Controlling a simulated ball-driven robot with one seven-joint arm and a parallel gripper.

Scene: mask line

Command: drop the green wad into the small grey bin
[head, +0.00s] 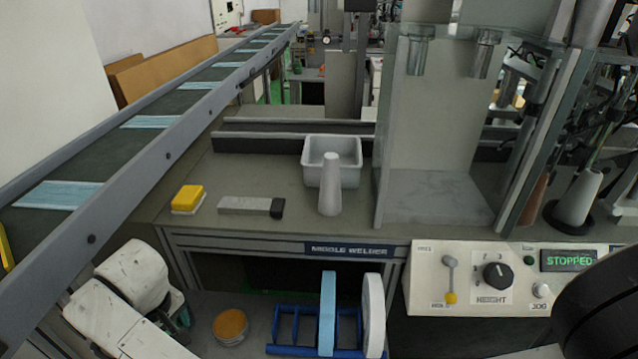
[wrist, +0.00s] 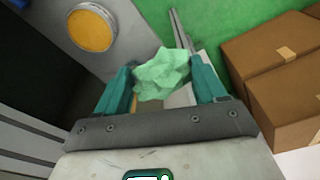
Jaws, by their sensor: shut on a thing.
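The green wad (wrist: 162,72) is pale and crumpled in the wrist view, pinched between the teal fingers of my gripper (wrist: 160,84). In the head view my gripper (head: 181,318) is at the lower left, below the table top, mostly hidden behind my white arm; the wad cannot be seen there. The small grey bin (head: 347,145) stands on the table, its open top facing up, to the upper right of my gripper and apart from it. A grey tapered post (head: 330,192) stands in front of the bin and covers part of its front.
A yellow block (head: 188,197) and a grey bar with a dark end (head: 245,206) lie left of the post. The conveyor (head: 120,150) slopes along the left. Below are a round orange-topped tin (head: 230,325) and a blue rack (head: 290,350). Cardboard boxes (wrist: 275,55) show in the wrist view.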

